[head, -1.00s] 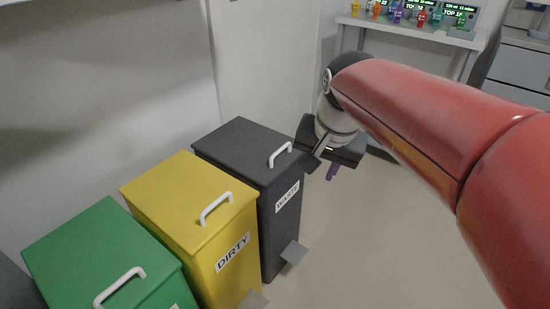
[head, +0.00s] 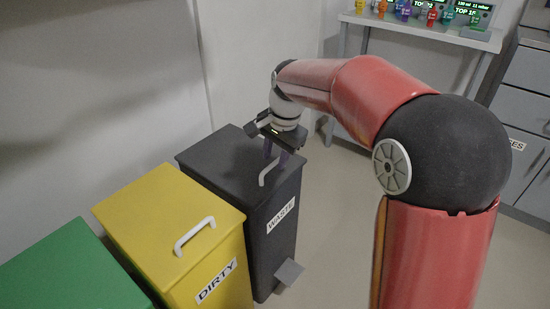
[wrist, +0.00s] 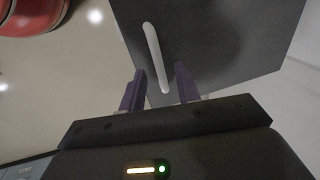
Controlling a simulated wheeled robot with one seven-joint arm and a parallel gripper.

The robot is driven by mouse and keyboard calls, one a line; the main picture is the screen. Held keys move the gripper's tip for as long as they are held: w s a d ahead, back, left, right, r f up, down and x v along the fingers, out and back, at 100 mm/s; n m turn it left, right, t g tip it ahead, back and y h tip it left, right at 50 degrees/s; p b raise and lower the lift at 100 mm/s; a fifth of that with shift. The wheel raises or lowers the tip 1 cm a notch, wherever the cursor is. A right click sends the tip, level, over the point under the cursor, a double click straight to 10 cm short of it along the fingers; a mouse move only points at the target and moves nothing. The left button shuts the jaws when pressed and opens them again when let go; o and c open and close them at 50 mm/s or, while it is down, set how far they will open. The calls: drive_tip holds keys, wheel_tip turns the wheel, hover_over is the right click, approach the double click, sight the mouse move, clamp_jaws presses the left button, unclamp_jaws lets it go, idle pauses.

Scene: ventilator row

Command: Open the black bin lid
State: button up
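The black bin (head: 290,222) carries a WASTE label, and its flat lid (head: 212,158) is closed. A white bar handle (head: 267,172) sits near the lid's front edge; it also shows in the wrist view (wrist: 155,55). My gripper (head: 275,152) is over the lid near the handle, pointing down. In the wrist view its two purple fingers (wrist: 160,85) are apart, with the near end of the handle appearing between their tips. I cannot tell whether the fingers touch the handle.
A yellow DIRTY bin (head: 165,215) and a green bin (head: 75,275) stand to the left of the black bin. A grey pedal (head: 289,273) juts from the black bin's front. A white table (head: 420,28) with small coloured items stands behind. The wall is close behind the bins.

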drive_tip(key=shift+a+f, duration=0.1)
drive_tip(key=shift+f, duration=0.25)
clamp_jaws()
